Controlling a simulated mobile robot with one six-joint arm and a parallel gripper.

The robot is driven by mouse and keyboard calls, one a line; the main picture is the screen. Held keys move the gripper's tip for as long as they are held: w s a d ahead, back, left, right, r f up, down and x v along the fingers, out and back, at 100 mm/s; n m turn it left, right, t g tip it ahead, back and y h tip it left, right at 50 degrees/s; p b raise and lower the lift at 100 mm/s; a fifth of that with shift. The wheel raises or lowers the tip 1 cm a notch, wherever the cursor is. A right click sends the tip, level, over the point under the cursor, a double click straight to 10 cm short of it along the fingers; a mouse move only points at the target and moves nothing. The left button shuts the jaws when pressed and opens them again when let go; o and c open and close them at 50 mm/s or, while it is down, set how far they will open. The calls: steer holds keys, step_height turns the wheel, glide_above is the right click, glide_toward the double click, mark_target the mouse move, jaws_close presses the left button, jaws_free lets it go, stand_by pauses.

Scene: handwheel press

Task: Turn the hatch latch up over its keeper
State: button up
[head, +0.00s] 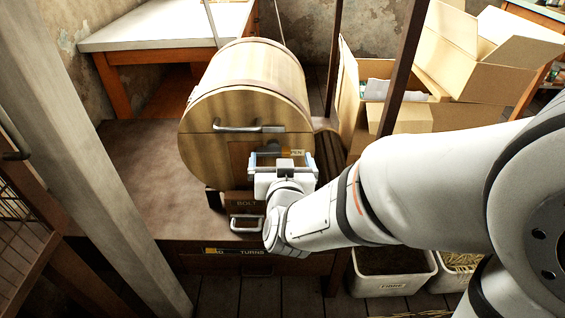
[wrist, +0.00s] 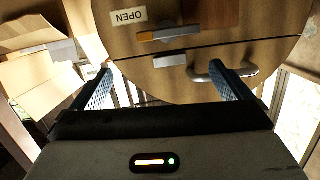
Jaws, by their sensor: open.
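The hatch latch (wrist: 168,33) is a short grey bar with an orange end, lying about level on the wooden drum front in the wrist view, which is upside down. A pale metal block, apparently its keeper (wrist: 169,59), sits by the hatch seam. In the head view the orange end (head: 285,150) shows just behind my gripper (head: 284,162); the rest is mostly hidden. In the wrist view my gripper (wrist: 162,72) is open, its blue fingers wide apart. The latch and keeper lie between the finger lines, with nothing visibly held.
A curved metal handle (wrist: 222,72) is beside the right finger in the wrist view; it also shows above the seam in the head view (head: 240,127). An OPEN label (wrist: 128,17) is near the latch. A BOLT drawer (head: 247,204) sits below the drum. Cardboard boxes (head: 480,60) stand right.

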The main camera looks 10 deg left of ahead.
mark_target(273, 154)
steer(key=w+a+f+p, duration=0.1)
steer(key=w+a+f+t+p, duration=0.1)
steer(key=w, duration=0.1)
steer(key=w+a+f+t+p, duration=0.1)
steer(key=shift+w+f+h, duration=0.25)
steer(key=shift+h, duration=0.05)
steer(key=shift+w+a, duration=0.15)
steer(key=shift+w, duration=0.4)
steer(key=shift+c, duration=0.5)
steer(key=c, duration=0.9)
